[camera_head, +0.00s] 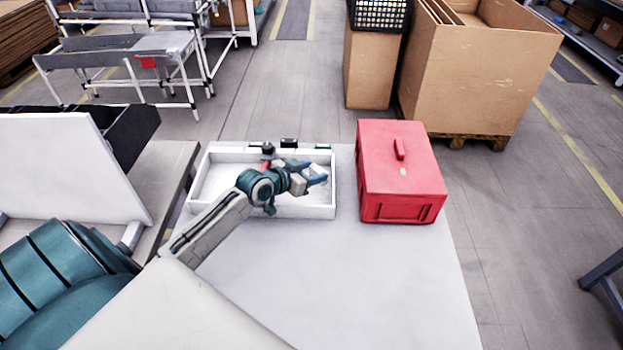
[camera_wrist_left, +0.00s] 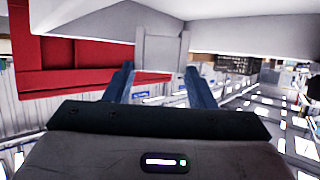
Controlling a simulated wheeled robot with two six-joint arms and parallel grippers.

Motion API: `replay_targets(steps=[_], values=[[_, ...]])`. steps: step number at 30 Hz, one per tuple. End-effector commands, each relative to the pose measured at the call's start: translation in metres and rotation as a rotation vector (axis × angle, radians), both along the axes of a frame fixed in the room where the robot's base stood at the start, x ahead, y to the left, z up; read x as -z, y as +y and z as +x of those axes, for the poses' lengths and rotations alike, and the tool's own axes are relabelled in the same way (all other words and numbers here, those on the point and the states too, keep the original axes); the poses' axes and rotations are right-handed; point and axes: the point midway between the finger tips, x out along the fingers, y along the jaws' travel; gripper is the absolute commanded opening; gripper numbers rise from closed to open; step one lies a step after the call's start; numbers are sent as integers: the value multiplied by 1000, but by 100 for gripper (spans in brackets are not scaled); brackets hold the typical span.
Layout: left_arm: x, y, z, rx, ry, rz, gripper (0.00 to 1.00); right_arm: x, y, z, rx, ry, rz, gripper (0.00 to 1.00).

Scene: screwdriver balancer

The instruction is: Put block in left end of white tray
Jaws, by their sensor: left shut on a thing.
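The white tray (camera_head: 323,211) stands on the table, left of a red toolbox. My left gripper (camera_head: 319,172) reaches over the right part of the tray, with its fingers pointing right. In the left wrist view, a light grey block (camera_wrist_left: 163,52) sits between the two blue fingers of the left gripper (camera_wrist_left: 160,82), which is shut on it. In the head view I cannot make out the block clearly against the white tray. My arm and wrist hide part of the tray's middle and front wall. My right gripper is not in view.
The red toolbox (camera_head: 400,185) stands close to the tray's right end and also shows in the left wrist view (camera_wrist_left: 70,50). Small dark items (camera_head: 289,142) lie along the tray's back edge. The white table (camera_head: 350,280) is clear in front. Large cardboard boxes (camera_head: 480,75) stand beyond.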

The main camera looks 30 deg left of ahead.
Motion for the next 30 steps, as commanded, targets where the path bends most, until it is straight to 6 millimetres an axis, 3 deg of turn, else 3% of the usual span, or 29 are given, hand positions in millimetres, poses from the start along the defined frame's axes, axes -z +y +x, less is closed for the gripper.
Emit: replay_targets(steps=[6,17,18,21,30], values=[[28,-1,0,-2,3,-3,28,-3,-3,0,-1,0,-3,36],[34,0,0,0,1,-1,28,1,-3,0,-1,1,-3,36],[34,0,0,0,1,-1,52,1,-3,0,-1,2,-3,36],[33,0,0,0,1,-1,72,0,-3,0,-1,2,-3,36],[32,0,0,0,1,-1,72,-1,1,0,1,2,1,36]])
